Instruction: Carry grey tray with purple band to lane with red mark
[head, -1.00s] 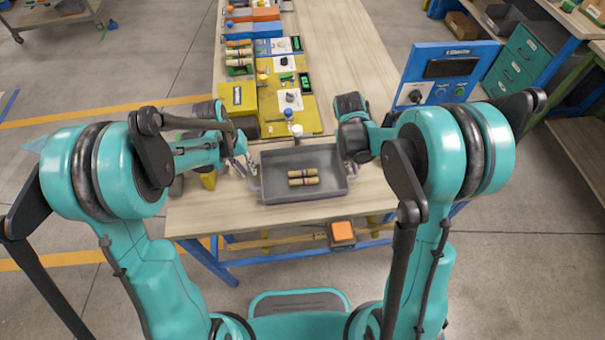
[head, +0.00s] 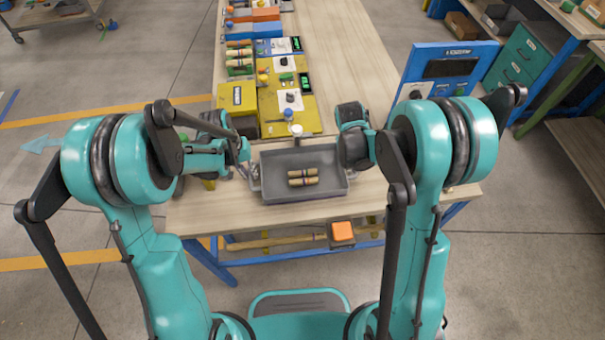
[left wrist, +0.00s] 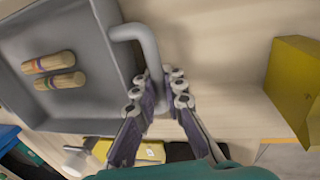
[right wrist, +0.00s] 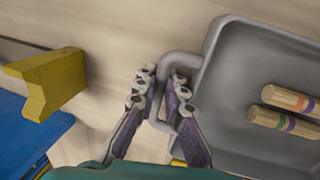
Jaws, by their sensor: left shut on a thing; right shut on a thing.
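The grey tray (head: 270,191) lies on the near end of the wooden table and holds two light wooden turned pieces (head: 303,176) with coloured bands, some purple. It also shows in the left wrist view (left wrist: 88,95) and the right wrist view (right wrist: 228,70). My left gripper (left wrist: 158,92) is shut on the tray's left handle (left wrist: 145,42). My right gripper (right wrist: 165,90) is shut on its right handle (right wrist: 183,62). I cannot tell whether the tray is touching the table. I cannot make out a lane with a red mark.
Yellow stations (head: 292,118) and a yellow box (head: 236,98) stand beyond the tray, with blue and orange units (head: 265,14) farther off. A small white-topped post (head: 296,130) stands just behind the tray. A blue control panel (head: 447,70) is to the right. The table's right side (head: 350,60) is clear.

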